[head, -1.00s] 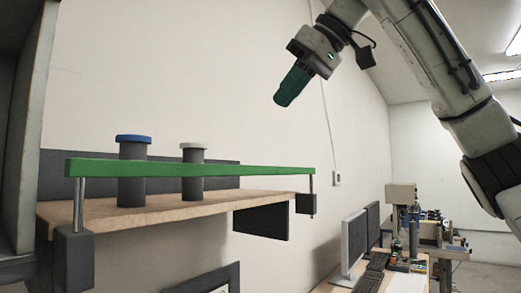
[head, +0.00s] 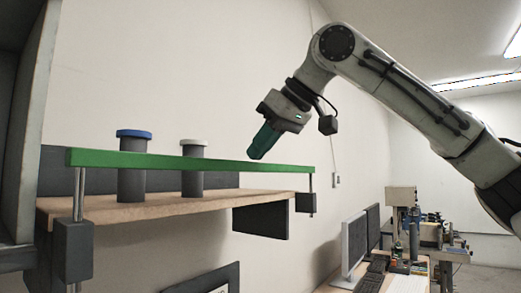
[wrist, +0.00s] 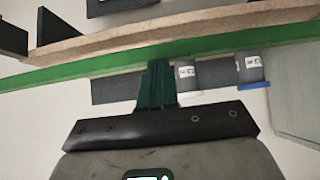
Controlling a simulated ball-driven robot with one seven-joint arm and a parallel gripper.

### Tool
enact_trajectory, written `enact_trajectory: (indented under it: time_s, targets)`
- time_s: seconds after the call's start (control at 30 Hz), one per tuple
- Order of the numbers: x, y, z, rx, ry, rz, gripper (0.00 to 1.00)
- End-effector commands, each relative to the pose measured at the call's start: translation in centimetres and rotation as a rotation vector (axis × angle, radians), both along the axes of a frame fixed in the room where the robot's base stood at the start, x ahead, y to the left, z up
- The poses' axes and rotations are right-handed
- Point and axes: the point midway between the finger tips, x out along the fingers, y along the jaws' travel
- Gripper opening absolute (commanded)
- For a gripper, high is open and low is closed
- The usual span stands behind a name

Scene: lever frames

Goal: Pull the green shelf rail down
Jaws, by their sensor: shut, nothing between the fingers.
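The green shelf rail (head: 215,164) runs level across the front of a wooden shelf, above the board, carried on a metal post at each end. My gripper (head: 254,156) is shut and empty, its dark green fingers pointing down and to the left. In the head view its tips are just above the right half of the rail. In the wrist view the fingers (wrist: 157,72) reach toward the rail (wrist: 95,66), and their tips meet its edge in the picture. I cannot tell whether they touch it.
A blue-capped canister (head: 132,185) and a white-capped canister (head: 193,182) stand on the wooden shelf (head: 150,207) behind the rail. A grey cabinet (head: 18,130) is at the far left. A desk with monitors (head: 355,243) is below right. Space above the rail is free.

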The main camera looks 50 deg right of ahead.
Motion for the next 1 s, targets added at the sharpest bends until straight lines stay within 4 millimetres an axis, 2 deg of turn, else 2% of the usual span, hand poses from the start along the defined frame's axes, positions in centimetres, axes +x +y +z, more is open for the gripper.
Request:
enact_trajectory:
  time_s: [0.27,0.6,0.7,1.0]
  targets:
    - [0.0,0.0,-0.3,0.000,0.001,0.001,0.00]
    - [0.1,0.0,-6.2,0.002,0.001,0.004,0.00]
    - [0.1,0.0,-7.5,0.001,0.001,0.002,0.00]
    - [0.0,0.0,-8.3,0.001,0.004,-0.001,0.00]
